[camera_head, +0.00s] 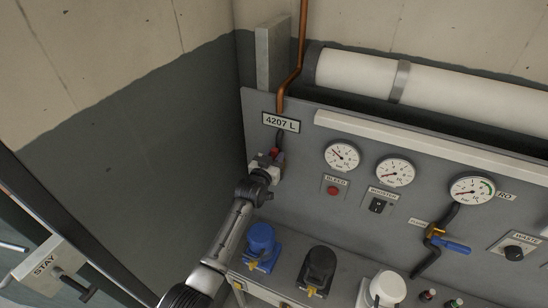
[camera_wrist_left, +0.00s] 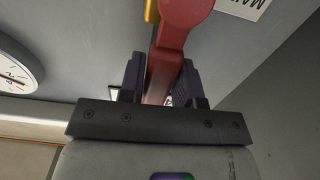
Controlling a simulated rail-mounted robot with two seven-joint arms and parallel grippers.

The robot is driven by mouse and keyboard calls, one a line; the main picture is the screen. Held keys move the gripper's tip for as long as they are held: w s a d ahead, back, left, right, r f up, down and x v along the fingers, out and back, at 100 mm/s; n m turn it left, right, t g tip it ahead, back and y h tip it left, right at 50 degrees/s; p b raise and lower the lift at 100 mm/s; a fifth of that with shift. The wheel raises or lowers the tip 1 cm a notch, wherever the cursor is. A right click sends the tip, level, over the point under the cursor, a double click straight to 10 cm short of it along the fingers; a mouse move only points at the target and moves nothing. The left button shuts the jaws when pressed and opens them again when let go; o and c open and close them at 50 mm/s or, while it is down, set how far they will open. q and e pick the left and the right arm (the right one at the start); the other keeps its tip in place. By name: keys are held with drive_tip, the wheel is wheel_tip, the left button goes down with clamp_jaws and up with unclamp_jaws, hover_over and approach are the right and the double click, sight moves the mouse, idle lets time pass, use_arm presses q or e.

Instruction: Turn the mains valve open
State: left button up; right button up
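The mains valve's red lever (camera_wrist_left: 168,55) shows large in the left wrist view, running down between the two fingers of my left gripper (camera_wrist_left: 160,82). The fingers stand apart on either side of it, close to its sides; I cannot tell whether both press on it. A yellow part (camera_wrist_left: 151,10) shows behind the lever's upper end. In the head view my left gripper (camera_head: 266,163) is at the panel's left end, below the 4207 L plate (camera_head: 281,122). Only a bit of the red lever (camera_head: 275,153) shows there, with the gripper covering most of the valve. My right gripper is not in view.
The grey panel holds several gauges, including one at left (camera_head: 342,155), and a red bleed button (camera_head: 333,191). A yellow valve with a blue lever (camera_head: 452,246) is further right. Blue (camera_head: 261,246) and black (camera_head: 318,270) units stand on the ledge below. A wall is close at left.

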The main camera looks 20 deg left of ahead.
use_arm(q)
drive_tip(key=o, duration=0.3)
drive_tip(key=shift+o, duration=0.2)
drive_tip(key=shift+s, duration=0.1)
drive_tip(key=s+b, duration=0.1)
drive_tip(key=s, duration=1.2)
drive_tip(key=shift+s+a, duration=0.25)
drive_tip(key=shift+s, duration=0.05)
